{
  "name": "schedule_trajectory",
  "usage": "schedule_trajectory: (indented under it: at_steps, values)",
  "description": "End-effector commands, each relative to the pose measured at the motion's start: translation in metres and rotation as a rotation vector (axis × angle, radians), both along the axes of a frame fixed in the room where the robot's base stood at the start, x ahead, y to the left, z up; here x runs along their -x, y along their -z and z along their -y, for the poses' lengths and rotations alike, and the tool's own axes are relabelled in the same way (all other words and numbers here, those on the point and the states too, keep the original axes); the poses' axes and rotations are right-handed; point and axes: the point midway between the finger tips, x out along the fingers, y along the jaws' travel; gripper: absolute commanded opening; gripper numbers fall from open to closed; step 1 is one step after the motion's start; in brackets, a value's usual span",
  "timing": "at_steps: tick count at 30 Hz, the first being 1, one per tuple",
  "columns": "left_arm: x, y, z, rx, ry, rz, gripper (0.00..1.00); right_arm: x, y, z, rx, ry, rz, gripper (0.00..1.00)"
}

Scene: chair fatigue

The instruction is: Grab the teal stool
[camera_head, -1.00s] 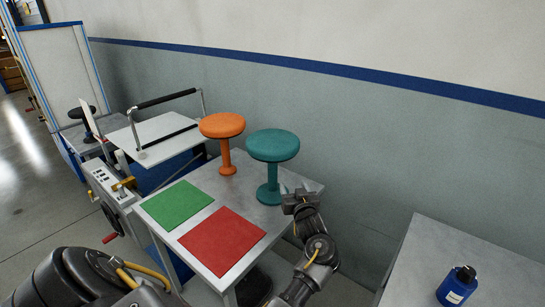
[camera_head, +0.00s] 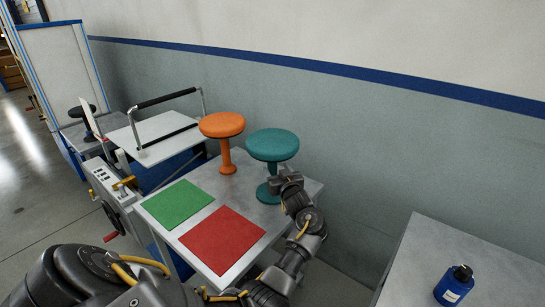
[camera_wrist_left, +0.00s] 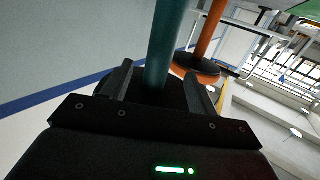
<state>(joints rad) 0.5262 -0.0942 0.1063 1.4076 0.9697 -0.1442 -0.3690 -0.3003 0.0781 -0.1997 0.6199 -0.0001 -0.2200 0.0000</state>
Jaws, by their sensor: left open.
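The teal stool (camera_head: 273,146) stands upright on the grey table, with a round seat, a thin post and a round base. My left gripper (camera_head: 281,182) is at its post, below the seat, and hides part of the post. In the left wrist view the teal post (camera_wrist_left: 166,45) rises between the two open fingers; I cannot tell whether either finger touches it. My right gripper is not in view.
An orange stool (camera_head: 222,126) stands close to the left of the teal one. A green square (camera_head: 178,204) and a red square (camera_head: 222,240) lie on the table (camera_head: 192,179). A blue bottle (camera_head: 454,286) stands on another table at the right. A wall rises behind.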

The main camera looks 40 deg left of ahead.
Motion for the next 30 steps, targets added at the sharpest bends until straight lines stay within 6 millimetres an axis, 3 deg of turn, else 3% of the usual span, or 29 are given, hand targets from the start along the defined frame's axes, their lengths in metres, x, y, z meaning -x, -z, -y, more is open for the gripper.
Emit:
schedule_trajectory:
  at_steps: [9, 17, 30]
  values:
    - [-0.023, 0.004, -0.034, -0.001, -0.001, -0.001, 0.59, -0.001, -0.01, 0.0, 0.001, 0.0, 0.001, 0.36]
    - [-0.025, 0.005, -0.036, 0.001, 0.0, 0.001, 0.59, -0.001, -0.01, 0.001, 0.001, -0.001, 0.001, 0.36]
    - [-0.025, 0.005, -0.036, 0.001, 0.0, 0.001, 0.04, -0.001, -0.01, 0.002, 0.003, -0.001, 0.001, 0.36]
